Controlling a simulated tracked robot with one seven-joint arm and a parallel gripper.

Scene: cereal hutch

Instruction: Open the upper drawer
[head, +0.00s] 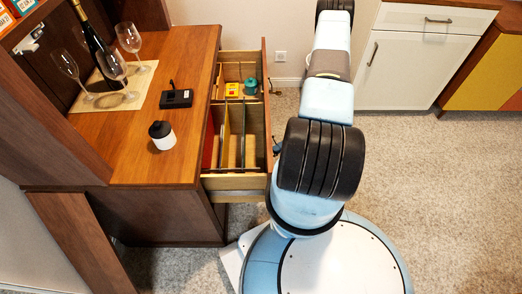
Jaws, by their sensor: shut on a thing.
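The upper drawer (268,120) of the wooden hutch stands pulled out to the right, and its inside shows from above. Its front panel is reddish-brown wood and its side wall is pale wood. A small dark part of my gripper (277,147) shows at the outer face of the drawer front, partly behind my arm. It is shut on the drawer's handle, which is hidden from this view.
The drawer holds upright folders (225,138), a yellow box (232,90) and a teal container (251,86). On the counter (190,110) stand glasses, a bottle (93,40), a black device (176,98) and a white jar (162,136). A white cabinet (415,65) stands at the back right. Carpet lies clear on the right.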

